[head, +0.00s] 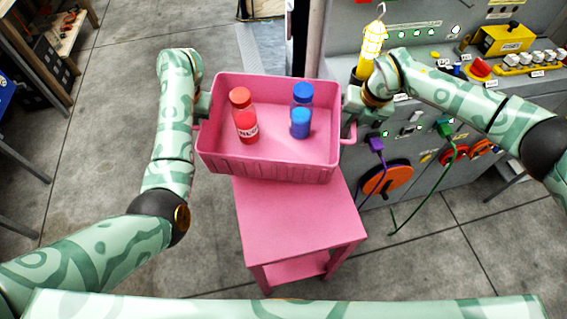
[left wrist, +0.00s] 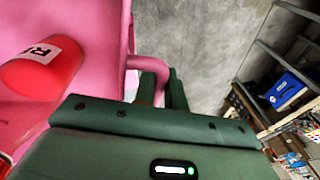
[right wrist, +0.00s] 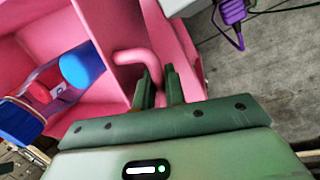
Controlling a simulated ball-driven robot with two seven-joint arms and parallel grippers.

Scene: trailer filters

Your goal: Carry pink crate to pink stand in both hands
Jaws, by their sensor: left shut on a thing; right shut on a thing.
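The pink crate (head: 265,170) is held between my two grippers, over the far part of the pink stand (head: 300,215). The near part of the stand's top is bare. I cannot tell whether the crate touches the stand. A red bottle (head: 245,122) and a blue bottle (head: 301,118) stand upright inside the crate. My left gripper (head: 204,106) is shut on the crate's left handle, which shows in the left wrist view (left wrist: 148,64). My right gripper (head: 352,106) is shut on the right handle, which shows in the right wrist view (right wrist: 135,57).
A grey control panel (head: 420,150) with switches, plugs and cables stands close to the right of the crate. A yellow lamp (head: 371,45) hangs near my right wrist. Shelves stand at the far left. The grey floor (head: 110,110) at left is mostly open.

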